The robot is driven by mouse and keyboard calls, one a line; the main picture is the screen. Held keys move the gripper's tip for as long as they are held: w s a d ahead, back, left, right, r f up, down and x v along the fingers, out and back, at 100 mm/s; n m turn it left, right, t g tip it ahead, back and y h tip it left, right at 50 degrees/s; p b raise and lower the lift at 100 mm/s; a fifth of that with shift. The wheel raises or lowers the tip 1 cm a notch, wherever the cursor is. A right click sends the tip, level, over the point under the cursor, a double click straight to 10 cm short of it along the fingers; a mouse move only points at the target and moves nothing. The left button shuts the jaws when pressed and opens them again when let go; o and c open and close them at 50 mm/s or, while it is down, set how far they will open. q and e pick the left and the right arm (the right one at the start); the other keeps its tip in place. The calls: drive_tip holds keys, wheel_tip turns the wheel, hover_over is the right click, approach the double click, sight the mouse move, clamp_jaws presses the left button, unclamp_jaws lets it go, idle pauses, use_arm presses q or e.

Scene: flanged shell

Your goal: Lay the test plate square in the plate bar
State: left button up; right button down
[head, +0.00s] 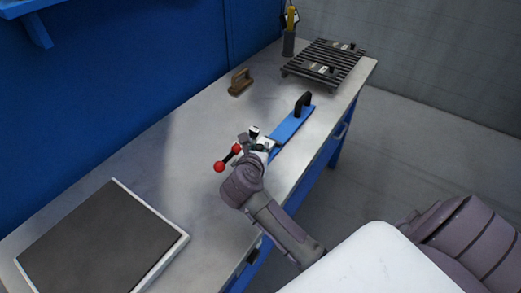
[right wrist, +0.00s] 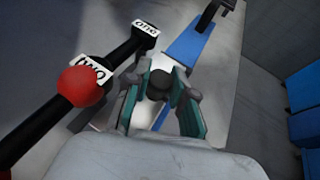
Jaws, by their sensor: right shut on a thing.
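My right gripper (head: 262,143) is over the bench near its right edge, at the near end of a blue board (head: 290,127) with a black upright handle. In the right wrist view its green-lined fingers (right wrist: 163,98) are closed around a dark round piece (right wrist: 160,84). What hangs below this piece is mostly hidden, and I cannot tell whether it is the test plate. A black bar (right wrist: 32,128) with red balls and white labels "one" and "two" lies beside the gripper. I cannot tell which thing is the plate bar. My left gripper is not in view.
A dark slab in a pale frame (head: 168,252) is at the near left of the bench. A brown wooden-handled block (head: 240,82), a slatted dark rack (head: 326,62) and a holder with tools (head: 289,43) stand farther back. The bench's left middle is clear.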

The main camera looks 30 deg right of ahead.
drive_tip(key=shift+d+f, duration=0.1)
drive_tip(key=shift+f, duration=0.35)
drive_tip(key=shift+s+d, duration=0.1)
drive_tip(key=shift+s, duration=0.1)
drive_tip(key=shift+f, duration=0.1)
drive_tip(key=c, duration=1.4)
unclamp_jaws()
drive_tip(key=shift+f, duration=0.25)
drive_tip(key=shift+c, duration=0.2)
drive_tip(key=o, duration=0.5)
drive_tip(key=shift+c, duration=0.2)
drive_tip(key=shift+r, duration=0.1)
